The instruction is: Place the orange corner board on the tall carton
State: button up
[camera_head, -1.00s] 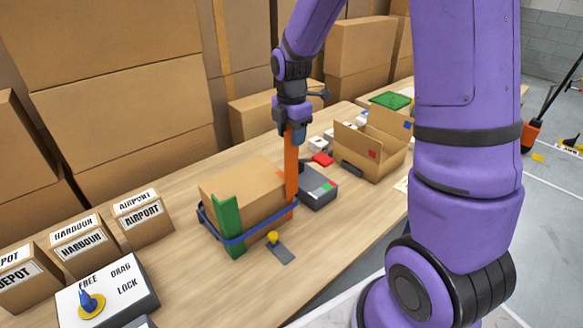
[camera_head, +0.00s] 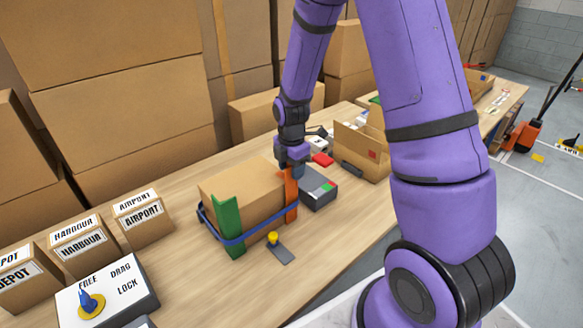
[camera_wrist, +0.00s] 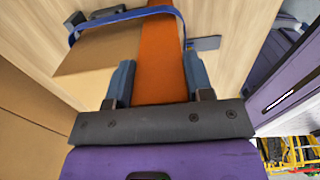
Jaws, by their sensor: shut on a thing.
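The tall carton (camera_head: 243,192) stands on the wooden table, with a blue strap (camera_head: 236,240) around its lower part. A green corner board (camera_head: 229,228) stands upright at its near left corner, inside the strap. The orange corner board (camera_head: 291,199) stands upright at its right corner, and its lower end meets the strap. My gripper (camera_head: 292,172) is shut on the orange corner board near its top. In the wrist view the orange board (camera_wrist: 160,62) runs between the two fingers toward the strap (camera_wrist: 120,14). My gripper hides the board's top in the head view.
A grey device (camera_head: 320,195) sits close to the right of the carton. A yellow-knobbed buckle (camera_head: 273,239) lies in front. An open box (camera_head: 360,150) stands farther right. Labelled cartons (camera_head: 80,239) and a FREE/DRAG/LOCK panel (camera_head: 107,287) are at left.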

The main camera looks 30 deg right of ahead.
jog(key=shift+f, duration=0.1)
jog(key=o, duration=1.2)
jog(key=shift+c, duration=0.2)
notch_tip(320, 180, up, 12)
jog(key=s+a+r+m+t, duration=0.2)
jog(key=s+r+m, duration=0.75)
jog(key=r, duration=0.35)
jog(key=s+r+m+t, duration=0.1)
jog(key=s+r+m, duration=0.2)
jog(key=s+m, duration=0.2)
jog(key=s+r+m+t, duration=0.2)
jog(key=s+m, duration=0.3)
jog(key=s, duration=0.6)
jog(key=shift+s+a+r+m, duration=0.15)
jog(key=shift+a+r+m, duration=0.25)
jog(key=shift+r, duration=0.45)
